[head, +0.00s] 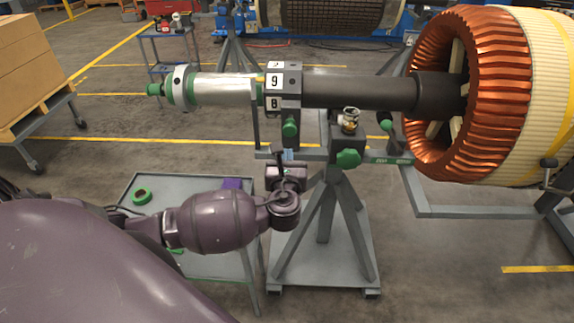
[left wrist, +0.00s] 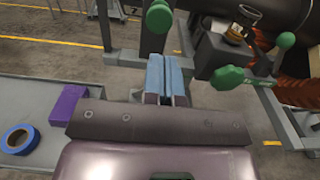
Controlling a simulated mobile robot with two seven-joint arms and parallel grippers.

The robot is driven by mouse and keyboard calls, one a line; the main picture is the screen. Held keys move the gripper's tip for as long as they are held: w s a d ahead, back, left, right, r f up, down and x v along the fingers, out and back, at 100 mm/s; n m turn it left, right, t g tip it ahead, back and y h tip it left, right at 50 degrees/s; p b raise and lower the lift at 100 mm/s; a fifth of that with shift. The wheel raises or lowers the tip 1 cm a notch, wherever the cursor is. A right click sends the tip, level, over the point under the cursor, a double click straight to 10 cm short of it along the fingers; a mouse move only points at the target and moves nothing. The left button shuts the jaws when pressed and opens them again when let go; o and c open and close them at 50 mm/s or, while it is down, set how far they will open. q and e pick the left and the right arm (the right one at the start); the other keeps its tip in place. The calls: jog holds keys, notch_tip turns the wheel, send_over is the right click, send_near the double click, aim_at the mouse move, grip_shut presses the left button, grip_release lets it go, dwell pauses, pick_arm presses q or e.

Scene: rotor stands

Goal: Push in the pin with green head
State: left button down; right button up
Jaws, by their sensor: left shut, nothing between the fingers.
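Several green heads show on the rotor stand (head: 325,205). One green head (head: 290,127) hangs below the numbered block (head: 283,88); it is at the top of the left wrist view (left wrist: 159,16). A larger green knob (head: 347,158) is to its right, also in the left wrist view (left wrist: 227,77). A green ball (head: 386,122) tops a lever farther right. I cannot tell for certain which is the pin's head. My left gripper (head: 288,155) is shut and empty, its blue-grey fingertips (left wrist: 167,62) just below the first head, with a visible gap. My right gripper is not in view.
A dark shaft (head: 360,92) runs through the stand's top into a copper-wound stator (head: 475,95). A grey cart (head: 125,235) at lower left carries a purple box (head: 232,184) and a green ring (head: 142,195). A blue ring (left wrist: 18,138) shows in the left wrist view.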

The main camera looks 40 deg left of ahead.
aim_at(289, 130)
pick_arm(q)
jog(key=x, duration=0.7)
jog(key=shift+x, duration=0.75)
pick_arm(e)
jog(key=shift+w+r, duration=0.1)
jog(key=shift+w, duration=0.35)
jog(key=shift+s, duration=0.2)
pick_arm(q)
jog(key=shift+w+a, duration=0.1)
jog(key=shift+w, duration=0.15)
jog(key=x, duration=0.3)
jog(key=shift+w+r, duration=0.1)
jog(key=shift+r, duration=0.1)
jog(key=shift+a, duration=0.1)
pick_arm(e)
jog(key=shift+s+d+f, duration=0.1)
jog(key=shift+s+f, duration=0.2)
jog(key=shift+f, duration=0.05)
pick_arm(q)
jog(key=shift+w+r, duration=0.1)
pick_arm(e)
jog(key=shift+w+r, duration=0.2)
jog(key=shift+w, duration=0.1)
